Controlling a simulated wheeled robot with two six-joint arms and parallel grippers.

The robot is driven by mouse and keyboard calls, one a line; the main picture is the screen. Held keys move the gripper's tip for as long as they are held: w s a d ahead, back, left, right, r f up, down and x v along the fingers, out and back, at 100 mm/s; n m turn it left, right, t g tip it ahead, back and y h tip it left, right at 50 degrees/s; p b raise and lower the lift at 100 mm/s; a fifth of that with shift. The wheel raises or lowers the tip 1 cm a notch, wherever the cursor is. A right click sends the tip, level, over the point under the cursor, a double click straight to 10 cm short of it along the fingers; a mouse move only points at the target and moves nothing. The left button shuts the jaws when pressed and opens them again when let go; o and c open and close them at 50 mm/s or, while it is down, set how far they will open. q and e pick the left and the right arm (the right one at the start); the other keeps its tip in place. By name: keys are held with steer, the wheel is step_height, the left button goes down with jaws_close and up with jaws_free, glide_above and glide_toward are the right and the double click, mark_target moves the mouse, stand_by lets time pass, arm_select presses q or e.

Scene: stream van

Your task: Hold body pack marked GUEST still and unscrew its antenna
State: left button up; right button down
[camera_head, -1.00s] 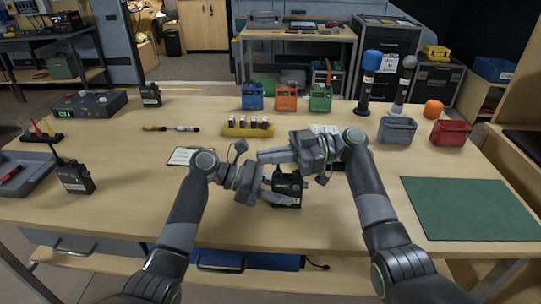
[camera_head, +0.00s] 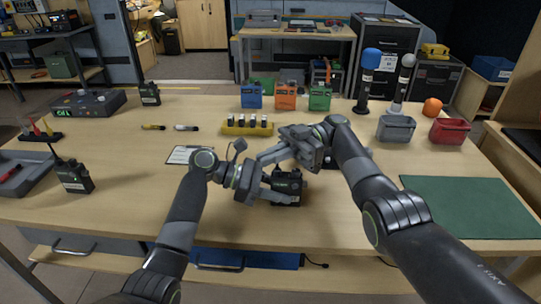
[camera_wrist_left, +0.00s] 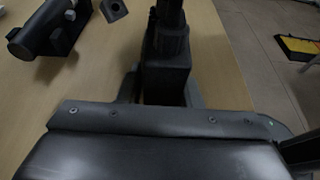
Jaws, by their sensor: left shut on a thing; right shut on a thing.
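The black body pack (camera_head: 287,186) stands near the middle of the table's front part. Its label is too small to read. My left gripper (camera_head: 281,184) is shut on the pack, with its fingers along the pack's sides. In the left wrist view the dark pack (camera_wrist_left: 168,78) shows just beyond the gripper's body. My right gripper (camera_head: 263,158) reaches in above the pack from the right and is shut at the pack's antenna. The antenna is mostly hidden by the fingers; whether it is free of the pack cannot be told.
A yellow rack (camera_head: 247,127) with several small items stands behind the grippers. A white card (camera_head: 186,155) lies to the left. Another body pack (camera_head: 75,177) with its antenna stands at the far left. A green mat (camera_head: 465,207) lies clear at the right.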

steer(key=c, duration=1.7)
jaws_free()
steer(key=shift+m+t+y, duration=0.6)
steer(key=shift+m+t, duration=0.1)
steer(key=shift+t, duration=0.2)
steer(key=shift+w+a+m+t+y, duration=0.15)
steer(key=shift+m+t+y, duration=0.25)
steer(key=shift+m+t, duration=0.4)
steer(key=shift+w+d+m+t+y, duration=0.1)
steer(key=shift+m+t+y, duration=0.35)
steer(key=shift+t, duration=0.65)
steer(key=shift+a+m+t, duration=0.1)
steer(key=shift+m+t, duration=0.15)
steer(key=shift+t, duration=0.05)
steer(key=shift+w+m+t+y, duration=0.2)
steer(key=shift+m+t, duration=0.7)
steer(key=shift+t, duration=0.5)
steer(key=shift+w+m+t+y, duration=0.15)
steer(key=shift+m+t, duration=0.75)
steer(key=shift+t, duration=0.5)
